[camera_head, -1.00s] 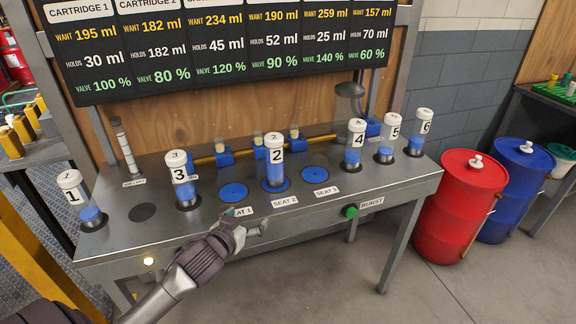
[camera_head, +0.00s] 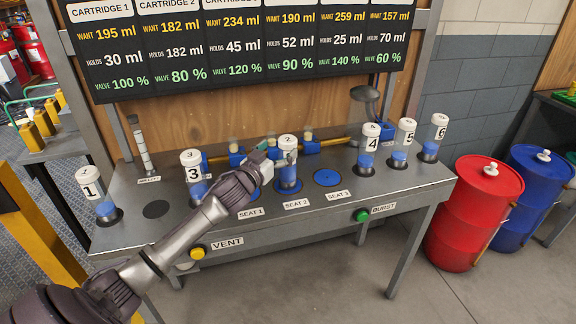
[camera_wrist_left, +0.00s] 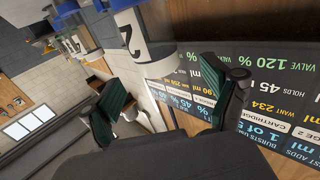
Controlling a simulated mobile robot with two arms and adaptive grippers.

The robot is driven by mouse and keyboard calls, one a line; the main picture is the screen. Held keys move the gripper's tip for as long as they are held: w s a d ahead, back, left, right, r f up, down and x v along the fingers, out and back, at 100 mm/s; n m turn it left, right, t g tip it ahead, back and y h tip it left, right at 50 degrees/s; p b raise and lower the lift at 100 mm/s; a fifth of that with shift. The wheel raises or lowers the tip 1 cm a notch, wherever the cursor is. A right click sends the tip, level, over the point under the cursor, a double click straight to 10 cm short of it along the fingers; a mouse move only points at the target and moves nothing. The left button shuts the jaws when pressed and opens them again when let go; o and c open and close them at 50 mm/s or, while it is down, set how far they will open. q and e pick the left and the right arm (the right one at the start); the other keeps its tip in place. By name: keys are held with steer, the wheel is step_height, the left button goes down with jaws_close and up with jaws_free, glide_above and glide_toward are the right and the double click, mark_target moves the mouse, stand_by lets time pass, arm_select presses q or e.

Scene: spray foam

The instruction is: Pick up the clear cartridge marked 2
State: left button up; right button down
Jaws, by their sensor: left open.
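The clear cartridge marked 2 (camera_head: 289,173) stands upright in Seat 2 on the metal bench, with a white cap and blue fill low inside. My left gripper (camera_head: 268,158) is at its upper left side, near the cap, and partly covers its label. In the left wrist view the cartridge (camera_wrist_left: 133,32) shows large at the top, tilted, with part of its "2". There my open left gripper (camera_wrist_left: 168,92) has its two dark green pads wide apart, with nothing held between them. Whether a finger touches the cartridge cannot be told. My right gripper is not in view.
Cartridge 3 (camera_head: 193,175) stands close behind my left forearm. Cartridge 1 (camera_head: 95,190) is at the left; cartridges 4 (camera_head: 369,150), 5 (camera_head: 402,140) and 6 (camera_head: 434,135) are at the right. Seat 3 (camera_head: 328,178) is empty. A yellow vent button (camera_head: 198,253) and green burst button (camera_head: 361,216) are on the front.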

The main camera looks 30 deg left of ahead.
arm_select(q)
steer(key=w+p, duration=0.1)
steer(key=w, duration=0.4)
steer(key=shift+w+r, duration=0.2)
steer(key=shift+s+a, duration=0.1)
jaws_close()
steer(key=shift+r, duration=0.15)
